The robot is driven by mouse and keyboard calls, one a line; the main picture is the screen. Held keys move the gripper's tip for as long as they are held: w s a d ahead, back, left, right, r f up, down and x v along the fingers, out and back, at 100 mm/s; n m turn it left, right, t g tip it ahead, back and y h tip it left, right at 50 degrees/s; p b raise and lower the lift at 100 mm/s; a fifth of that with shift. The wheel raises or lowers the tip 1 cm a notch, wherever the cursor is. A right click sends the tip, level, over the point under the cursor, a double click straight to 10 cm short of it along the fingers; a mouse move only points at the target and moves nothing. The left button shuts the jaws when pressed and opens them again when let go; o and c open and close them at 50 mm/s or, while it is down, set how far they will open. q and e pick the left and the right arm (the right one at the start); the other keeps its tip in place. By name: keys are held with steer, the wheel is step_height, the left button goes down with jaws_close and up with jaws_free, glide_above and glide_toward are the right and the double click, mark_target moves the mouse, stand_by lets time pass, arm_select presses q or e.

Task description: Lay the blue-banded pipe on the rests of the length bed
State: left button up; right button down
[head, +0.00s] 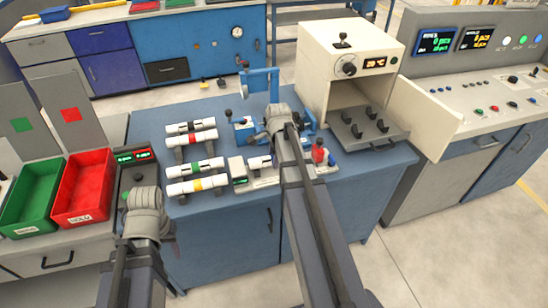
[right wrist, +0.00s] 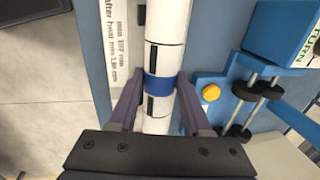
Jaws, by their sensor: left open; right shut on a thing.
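The blue-banded pipe (right wrist: 165,45) is white with a blue band and dark marks. In the right wrist view it runs between the fingers of my right gripper (right wrist: 158,92), which is shut on it at the band. In the head view my right arm hides most of this gripper (head: 276,122) and the pipe. A low fixture with a small display and white blocks (head: 238,168) stands left of my right arm; it may be the length bed, but its rests are not clear. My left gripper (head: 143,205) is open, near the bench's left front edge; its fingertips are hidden.
Several white pipes with coloured bands, such as the yellow-banded one (head: 197,185), lie on racks left of the fixture. A blue upright device (head: 262,82) stands behind my right gripper. An open oven (head: 345,65) is at right. Red (head: 84,188) and green (head: 33,196) bins are at left.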

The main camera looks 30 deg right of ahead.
steer(key=shift+f+b, duration=0.5)
stand_by(0.4)
steer(key=shift+c, duration=1.3)
jaws_free()
steer(key=shift+r, duration=0.1)
steer(key=r+p, duration=0.2)
steer(key=s+r+p, duration=0.1)
steer(key=r+p, duration=0.4)
steer(key=shift+s+a+r+p, duration=0.2)
steer(key=shift+s+r+p, duration=0.1)
steer(key=shift+p, duration=0.1)
steer(key=shift+w, duration=0.1)
